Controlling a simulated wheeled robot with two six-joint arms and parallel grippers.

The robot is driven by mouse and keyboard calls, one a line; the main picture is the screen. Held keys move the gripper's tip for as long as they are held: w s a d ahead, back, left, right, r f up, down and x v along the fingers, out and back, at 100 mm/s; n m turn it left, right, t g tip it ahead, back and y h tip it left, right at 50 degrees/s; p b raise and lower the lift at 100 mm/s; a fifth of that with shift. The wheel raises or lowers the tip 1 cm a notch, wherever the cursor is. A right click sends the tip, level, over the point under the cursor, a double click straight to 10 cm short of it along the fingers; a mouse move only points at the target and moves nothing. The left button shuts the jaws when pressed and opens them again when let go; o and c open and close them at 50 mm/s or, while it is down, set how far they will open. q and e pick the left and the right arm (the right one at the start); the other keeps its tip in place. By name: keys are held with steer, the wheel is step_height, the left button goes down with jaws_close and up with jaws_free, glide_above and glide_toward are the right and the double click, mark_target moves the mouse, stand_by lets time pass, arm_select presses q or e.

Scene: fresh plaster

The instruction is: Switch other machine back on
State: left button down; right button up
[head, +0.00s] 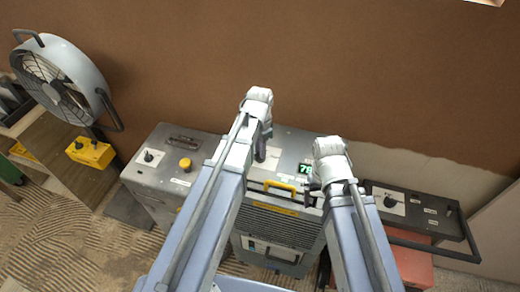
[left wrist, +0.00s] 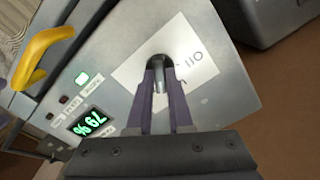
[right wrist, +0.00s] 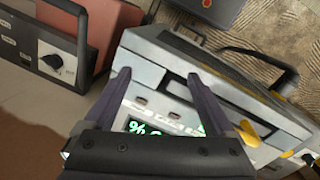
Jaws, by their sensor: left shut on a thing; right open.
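The middle grey machine (head: 290,232) has a yellow handle (head: 280,186) and a lit green display (head: 305,169). My left gripper (head: 262,150) is shut on the rotary switch (left wrist: 160,66), which stands on a white label (left wrist: 196,62) on this machine's top; the fingers partly hide the switch. My right gripper (head: 313,192) is open and empty over the same machine's front right part. In the right wrist view its fingers (right wrist: 158,78) are spread.
A grey cabinet (head: 165,172) with a black knob and yellow button stands left. A fan (head: 62,85) stands further left by a yellow box (head: 90,152). Right is a machine (head: 415,208) with a knob, a bar handle and a red body. A brown wall lies behind.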

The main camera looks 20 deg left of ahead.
arm_select(q)
steer(key=m, duration=0.4)
steer(key=shift+m, duration=0.4)
stand_by(0.4)
steer(key=c, duration=0.8)
jaws_free()
steer(key=shift+r, duration=0.1)
arm_select(e)
steer(key=shift+r, duration=0.15)
arm_select(q)
step_height(320, 180, up, 8)
steer(key=p, duration=0.8)
arm_select(e)
step_height(320, 180, up, 8)
steer(key=shift+f, duration=0.2)
arm_select(q)
steer(key=shift+f, duration=0.2)
